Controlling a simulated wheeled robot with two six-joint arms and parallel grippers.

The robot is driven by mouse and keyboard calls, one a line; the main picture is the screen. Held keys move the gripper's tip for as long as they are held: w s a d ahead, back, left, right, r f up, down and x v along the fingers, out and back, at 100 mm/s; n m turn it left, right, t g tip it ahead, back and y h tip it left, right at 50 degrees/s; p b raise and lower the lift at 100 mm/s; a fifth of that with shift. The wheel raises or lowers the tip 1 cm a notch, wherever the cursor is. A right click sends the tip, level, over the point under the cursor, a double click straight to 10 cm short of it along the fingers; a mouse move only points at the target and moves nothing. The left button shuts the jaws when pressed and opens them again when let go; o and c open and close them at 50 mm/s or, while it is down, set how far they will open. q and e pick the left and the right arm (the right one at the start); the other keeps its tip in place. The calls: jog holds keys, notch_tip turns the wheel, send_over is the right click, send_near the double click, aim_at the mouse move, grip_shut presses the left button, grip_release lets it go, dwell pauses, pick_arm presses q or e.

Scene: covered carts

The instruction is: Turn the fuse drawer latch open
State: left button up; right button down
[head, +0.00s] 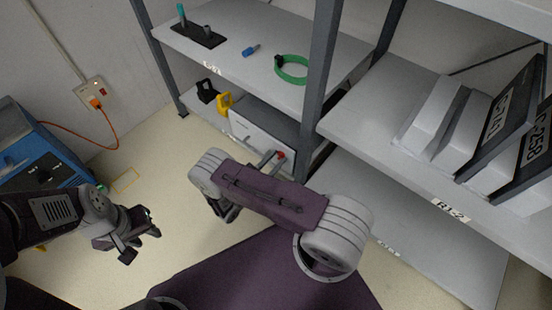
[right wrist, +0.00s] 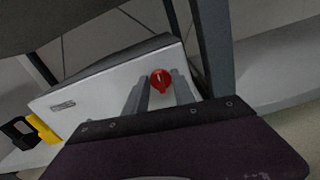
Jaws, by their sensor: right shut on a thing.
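The fuse drawer (head: 250,131) is a white-fronted box on the lower shelf in the head view; its pale face also shows in the right wrist view (right wrist: 95,98). Its latch is a red round knob (right wrist: 160,77), seen between my right fingers in the right wrist view and as a small red spot (head: 282,154) in the head view. My right gripper (head: 277,156) is shut on the latch. My right forearm hides part of the drawer in the head view. My left gripper (head: 146,238) is open and empty above the floor, away from the drawer.
Black and yellow padlocks (head: 225,103) stand left of the drawer. A grey shelf post (head: 318,90) rises close to its right. A green ring (head: 291,70) lies on the shelf above. A blue machine (head: 45,150) stands at the left, with an orange cable running to the wall socket.

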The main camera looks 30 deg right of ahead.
jog(key=m+p, duration=0.1)
jog(key=m, duration=0.2)
jog(key=shift+r+m, duration=0.1)
jog(key=shift+m, duration=0.2)
jog(key=m+p, duration=0.2)
jog(key=m, duration=0.2)
jog(key=shift+s+m, duration=0.1)
jog(key=shift+m, duration=0.2)
jog(key=m+p, duration=0.1)
jog(key=m, duration=0.3)
jog(key=shift+p, duration=0.35)
jog(key=shift+f+m+p, duration=0.25)
jog(key=shift+m+p, duration=0.2)
jog(key=shift+m, duration=1.05)
jog(key=c, duration=1.1)
grip_release()
